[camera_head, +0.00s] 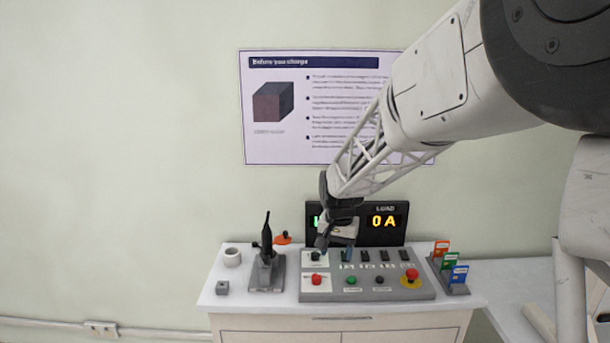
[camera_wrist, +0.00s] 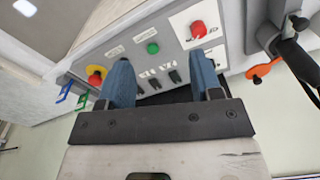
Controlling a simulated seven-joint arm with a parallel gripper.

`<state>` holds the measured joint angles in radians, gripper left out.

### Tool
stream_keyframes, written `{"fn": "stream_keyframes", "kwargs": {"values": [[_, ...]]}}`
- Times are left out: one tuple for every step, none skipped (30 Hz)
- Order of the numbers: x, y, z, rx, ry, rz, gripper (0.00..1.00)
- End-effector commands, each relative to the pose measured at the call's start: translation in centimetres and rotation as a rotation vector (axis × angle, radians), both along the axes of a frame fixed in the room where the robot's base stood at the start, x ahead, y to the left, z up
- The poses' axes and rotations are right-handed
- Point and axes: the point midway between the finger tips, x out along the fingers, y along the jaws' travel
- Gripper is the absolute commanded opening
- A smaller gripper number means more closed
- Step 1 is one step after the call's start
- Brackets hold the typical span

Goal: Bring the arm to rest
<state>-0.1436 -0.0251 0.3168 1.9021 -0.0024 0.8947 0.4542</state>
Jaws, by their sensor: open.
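My gripper (camera_head: 335,247) is in front of the dark display, over the back left part of the grey control panel (camera_head: 395,292). My arm reaches down to it from the upper right. In the wrist view my gripper (camera_wrist: 162,72) has its two blue fingers apart with nothing held between them. The panel (camera_wrist: 172,33) lies beyond the fingers, with a red button (camera_wrist: 198,30), a green button (camera_wrist: 153,47) and a row of dark switches. I cannot tell whether a fingertip touches the panel. My gripper hides part of the display and the panel's back edge.
The display (camera_head: 382,222) reads 0 A. A black tool in a grey stand (camera_head: 267,273) and a white ring (camera_head: 232,257) stand left of the panel. Coloured tags in a rack (camera_head: 452,274) stand right. The wall below the poster (camera_head: 270,150) is clear at left.

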Motion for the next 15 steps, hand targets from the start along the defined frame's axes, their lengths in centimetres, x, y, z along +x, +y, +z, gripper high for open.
{"fn": "stream_keyframes", "kwargs": {"values": [[-1.3,-0.6,0.9,0.000,-0.008,0.007,0.59],[-2.0,-0.9,1.4,0.000,-0.012,0.013,0.59],[-2.9,-1.3,1.9,0.000,-0.016,0.021,0.59],[-3.6,-1.6,2.4,0.000,-0.020,0.026,0.59],[-4.4,-1.9,2.8,-0.001,-0.024,0.031,0.59],[-5.3,-2.2,3.3,-0.002,-0.029,0.039,0.59],[-6.0,-2.5,3.6,-0.002,-0.032,0.045,0.59],[-6.7,-2.8,4.0,-0.002,-0.035,0.050,0.59],[-7.7,-3.1,4.4,-0.003,-0.040,0.059,0.59],[-8.5,-3.4,4.8,-0.003,-0.043,0.064,0.59],[-9.2,-3.6,5.1,-0.004,-0.048,0.070,0.59],[-10.2,-4.0,5.4,-0.005,-0.052,0.078,0.59],[-10.9,-4.2,5.7,-0.005,-0.056,0.083,0.59],[-11.7,-4.5,6.0,-0.006,-0.059,0.087,0.59],[-12.7,-4.8,6.4,-0.007,-0.064,0.095,0.59]]}}
